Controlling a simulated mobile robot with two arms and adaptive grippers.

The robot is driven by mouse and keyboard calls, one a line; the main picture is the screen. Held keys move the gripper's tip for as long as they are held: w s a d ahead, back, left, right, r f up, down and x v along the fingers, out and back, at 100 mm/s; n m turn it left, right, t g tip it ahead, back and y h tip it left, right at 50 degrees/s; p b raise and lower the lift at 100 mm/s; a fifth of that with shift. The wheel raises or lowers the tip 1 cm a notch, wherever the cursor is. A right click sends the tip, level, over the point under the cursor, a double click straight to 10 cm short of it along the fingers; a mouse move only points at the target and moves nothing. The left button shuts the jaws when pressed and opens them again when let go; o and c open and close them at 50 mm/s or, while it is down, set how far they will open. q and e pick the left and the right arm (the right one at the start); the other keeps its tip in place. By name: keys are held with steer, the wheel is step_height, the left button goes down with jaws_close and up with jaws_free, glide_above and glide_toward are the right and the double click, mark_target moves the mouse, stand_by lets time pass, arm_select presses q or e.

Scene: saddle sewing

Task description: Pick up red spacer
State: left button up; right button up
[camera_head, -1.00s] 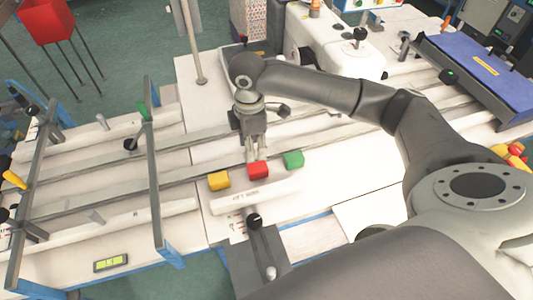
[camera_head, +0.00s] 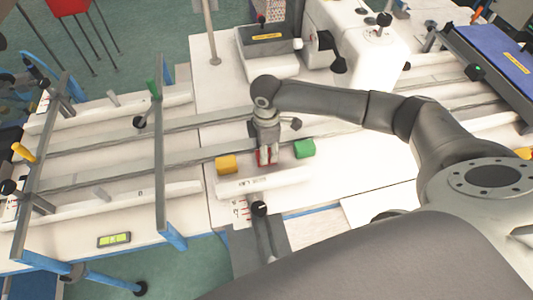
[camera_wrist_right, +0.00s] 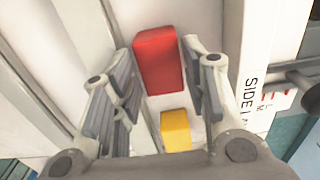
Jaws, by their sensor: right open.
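The red spacer (camera_head: 264,157) sits on the white table between the yellow and green spacers, partly hidden by my right gripper (camera_head: 266,155) in the head view. In the right wrist view the red spacer (camera_wrist_right: 158,60) lies between and just beyond the two fingertips of my right gripper (camera_wrist_right: 158,75). The jaws are open and empty, with a finger on each side of the spacer. I cannot tell whether either finger touches it. My left gripper is not in view.
A yellow spacer (camera_head: 227,164) stands to the left of the red one and a green spacer (camera_head: 305,149) to the right. A white labelled bar (camera_head: 262,182) lies in front of them. Metal rails (camera_head: 200,157) run behind. A white sewing machine (camera_head: 355,45) stands at the back.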

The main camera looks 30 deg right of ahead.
steer(key=shift+f, duration=1.15)
steer(key=c, duration=0.7)
steer(key=shift+r, duration=0.15)
